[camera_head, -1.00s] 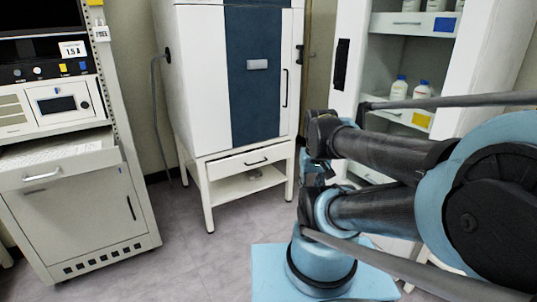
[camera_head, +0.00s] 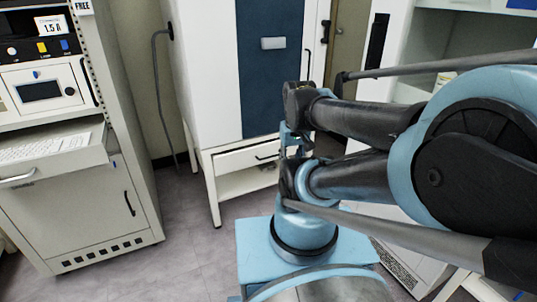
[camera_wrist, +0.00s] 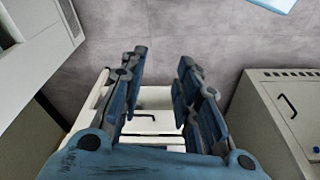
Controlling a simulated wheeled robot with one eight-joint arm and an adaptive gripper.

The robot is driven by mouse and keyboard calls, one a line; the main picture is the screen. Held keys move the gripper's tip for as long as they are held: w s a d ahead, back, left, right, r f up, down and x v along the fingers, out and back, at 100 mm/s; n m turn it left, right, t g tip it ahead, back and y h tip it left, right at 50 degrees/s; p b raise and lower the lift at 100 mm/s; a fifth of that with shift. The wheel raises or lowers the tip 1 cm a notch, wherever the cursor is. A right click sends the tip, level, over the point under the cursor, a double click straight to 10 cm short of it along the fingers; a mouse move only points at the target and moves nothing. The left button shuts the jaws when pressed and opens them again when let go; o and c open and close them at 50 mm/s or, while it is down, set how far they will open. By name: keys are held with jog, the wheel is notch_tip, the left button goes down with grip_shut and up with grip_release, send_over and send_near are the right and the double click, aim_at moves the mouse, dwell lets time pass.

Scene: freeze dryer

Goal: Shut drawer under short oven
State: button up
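The oven (camera_head: 205,70) is a white cabinet with a dark blue front panel, standing on a white legged frame. Under it is a white drawer (camera_head: 236,160) with a dark bar handle (camera_head: 267,156); my arm covers its right end. I cannot tell how far the drawer sticks out. In the wrist view a white drawer front (camera_wrist: 155,125) shows between and beyond my fingers. My gripper (camera_wrist: 162,58) is open and empty, with its two blue-black fingers apart. In the head view my gripper is mostly hidden by my own arm, near the drawer's right side.
A rack cabinet (camera_head: 85,205) stands at left with a pulled-out keyboard tray (camera_head: 50,150). It also shows at the right of the wrist view (camera_wrist: 285,105). An open white shelf (camera_head: 440,35) stands at right. Grey floor (camera_head: 185,240) between is clear.

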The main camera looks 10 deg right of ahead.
jog(key=w+r+m, duration=0.4)
jog(key=w+r, duration=0.1)
jog(key=w, duration=0.5)
jog(key=m, duration=1.1)
send_over(272, 153)
jog(key=s, duration=0.8)
notch_tip(272, 153, down, 13)
jog(key=shift+y, duration=0.4)
jog(key=x, duration=1.6)
jog(key=shift+w+f, duration=0.1)
jog(key=shift+f, duration=0.15)
